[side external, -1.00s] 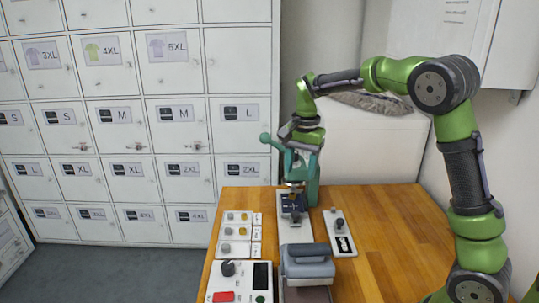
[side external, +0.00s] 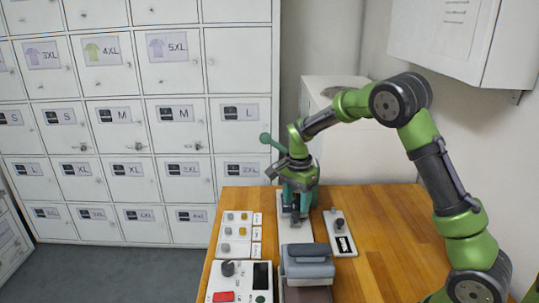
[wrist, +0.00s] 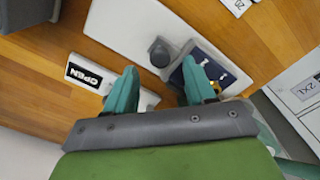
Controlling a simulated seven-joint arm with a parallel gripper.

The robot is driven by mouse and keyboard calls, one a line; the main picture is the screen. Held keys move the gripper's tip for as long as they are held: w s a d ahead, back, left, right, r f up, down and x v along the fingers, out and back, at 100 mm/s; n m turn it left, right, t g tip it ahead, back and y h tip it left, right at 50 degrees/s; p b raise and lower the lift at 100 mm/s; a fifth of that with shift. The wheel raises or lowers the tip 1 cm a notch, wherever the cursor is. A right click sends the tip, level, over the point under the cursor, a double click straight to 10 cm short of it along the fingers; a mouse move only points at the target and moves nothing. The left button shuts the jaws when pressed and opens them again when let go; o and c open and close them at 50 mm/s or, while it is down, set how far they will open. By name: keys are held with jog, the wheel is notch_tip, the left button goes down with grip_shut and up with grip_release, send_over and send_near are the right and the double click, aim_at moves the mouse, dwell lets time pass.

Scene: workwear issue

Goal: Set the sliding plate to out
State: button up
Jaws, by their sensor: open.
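The sliding plate, dark blue with small yellow and white marks (wrist: 204,68), lies at one end of a white base (wrist: 122,20) in the wrist view. In the side view my gripper (side external: 297,202) is low over the base and hides most of the plate. A teal stand with a ball-ended lever (side external: 266,139) is behind my gripper.
A small white panel labelled OPEN (side external: 343,245) lies right of the base; it also shows in the wrist view (wrist: 85,73). Left are a panel of knobs (side external: 235,240) and a control box (side external: 236,285). A grey block (side external: 307,262) stands in front. The table's right side is clear.

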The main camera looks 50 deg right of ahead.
aim_at(296, 213)
jog(key=shift+f, duration=1.75)
grip_shut()
